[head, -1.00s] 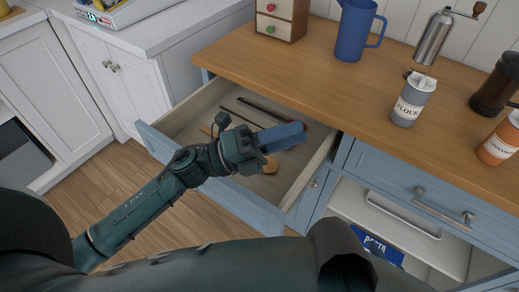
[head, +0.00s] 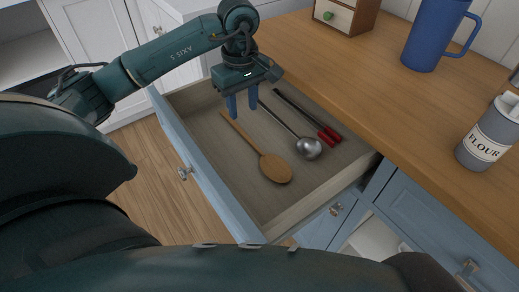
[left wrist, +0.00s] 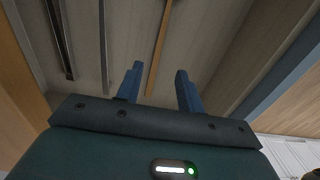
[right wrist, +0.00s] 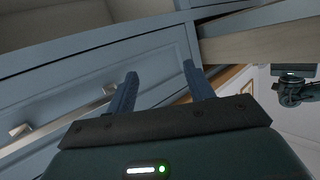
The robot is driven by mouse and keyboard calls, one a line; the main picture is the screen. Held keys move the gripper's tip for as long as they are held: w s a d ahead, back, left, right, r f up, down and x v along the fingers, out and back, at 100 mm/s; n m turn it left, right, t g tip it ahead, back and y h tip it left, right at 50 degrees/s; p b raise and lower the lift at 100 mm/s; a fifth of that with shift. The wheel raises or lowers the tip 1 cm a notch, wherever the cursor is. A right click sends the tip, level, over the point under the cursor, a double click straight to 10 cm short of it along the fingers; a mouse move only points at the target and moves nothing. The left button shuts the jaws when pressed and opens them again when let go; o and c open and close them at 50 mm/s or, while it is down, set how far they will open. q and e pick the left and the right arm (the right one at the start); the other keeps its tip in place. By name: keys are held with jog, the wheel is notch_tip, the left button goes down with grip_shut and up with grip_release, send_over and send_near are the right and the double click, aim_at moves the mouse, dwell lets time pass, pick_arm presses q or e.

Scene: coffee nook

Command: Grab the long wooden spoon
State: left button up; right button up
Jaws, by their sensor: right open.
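The long wooden spoon (head: 275,168) lies in the open drawer (head: 300,205), its bowl toward the front right and its handle running back left. My left gripper (head: 243,112) points down over the far end of the drawer, near the handle's end. In the left wrist view the spoon's handle (left wrist: 158,45) lies ahead, between the two spread fingertips (left wrist: 157,72); the gripper is open and nothing is between its fingers. My right gripper (right wrist: 163,85) is open and empty, outside the drawer, facing a blue cabinet front.
On the wooden counter (head: 340,70) stand a blue pitcher (head: 434,35), a flour canister (head: 488,135) and a small wooden drawer box (head: 345,14).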

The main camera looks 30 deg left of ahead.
aim_at(247, 137)
pick_arm(q)
jog(key=f, duration=0.8)
jog(key=shift+d+f+b, duration=0.25)
jog(key=shift+d+b, duration=0.1)
jog(key=shift+d, duration=0.05)
jog(key=shift+c, duration=0.5)
grip_shut()
